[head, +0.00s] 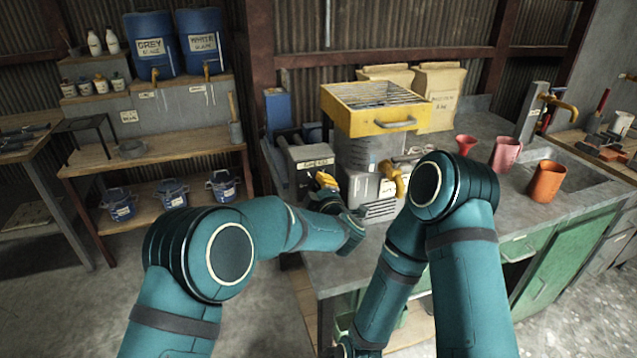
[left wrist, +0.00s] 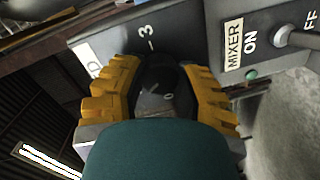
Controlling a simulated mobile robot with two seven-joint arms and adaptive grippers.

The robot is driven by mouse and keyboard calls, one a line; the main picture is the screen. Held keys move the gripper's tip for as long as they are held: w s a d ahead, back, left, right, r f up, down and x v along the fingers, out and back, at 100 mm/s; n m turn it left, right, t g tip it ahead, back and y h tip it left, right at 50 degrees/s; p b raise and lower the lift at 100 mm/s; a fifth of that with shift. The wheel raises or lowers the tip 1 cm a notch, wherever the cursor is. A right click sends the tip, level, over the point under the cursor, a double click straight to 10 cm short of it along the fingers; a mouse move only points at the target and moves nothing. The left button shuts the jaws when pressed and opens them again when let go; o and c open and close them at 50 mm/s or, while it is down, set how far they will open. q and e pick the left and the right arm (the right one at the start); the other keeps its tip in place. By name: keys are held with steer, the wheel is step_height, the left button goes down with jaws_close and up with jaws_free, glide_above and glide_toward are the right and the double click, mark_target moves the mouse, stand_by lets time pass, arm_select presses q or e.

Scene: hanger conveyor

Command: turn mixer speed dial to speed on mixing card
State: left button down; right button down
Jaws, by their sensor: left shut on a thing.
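The grey mixer control box (head: 312,158) stands at the left end of the workbench, with a small label on it. My left gripper (head: 327,181) is at its front. In the left wrist view, the two yellow fingers (left wrist: 163,92) of this gripper are shut around a dark round dial (left wrist: 160,72) on the box panel. The number 3 shows just beyond the dial; other marks are mostly hidden by the fingers. I cannot make out a mixing card.
A MIXER ON/OFF toggle switch (left wrist: 286,36) and a green lamp (left wrist: 251,74) sit beside the dial. A yellow sieve tray (head: 372,122) sits above the machine beside the box. An orange cup (head: 546,182), pink jug (head: 506,154) and red funnel (head: 466,143) stand to the right.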

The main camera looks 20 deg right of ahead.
arm_select(q)
steer(key=m+p, duration=0.1)
steer(key=m, duration=0.1)
steer(key=shift+r+m+p, duration=0.3)
steer(key=shift+p, duration=0.05)
steer(key=m+y+p, duration=0.1)
steer(key=m+p, duration=0.2)
steer(key=m, duration=0.1)
steer(key=shift+w+m, duration=0.1)
steer(key=shift+m, duration=0.3)
steer(key=shift+f+m+y+p, duration=0.1)
steer(key=shift+m+y+p, duration=0.2)
steer(key=shift+m+p, duration=0.95)
steer(key=shift+m+b, duration=0.35)
steer(key=shift+m, duration=0.1)
steer(key=c, duration=1)
jaws_free()
steer(key=o, duration=0.4)
steer(key=shift+f, duration=0.15)
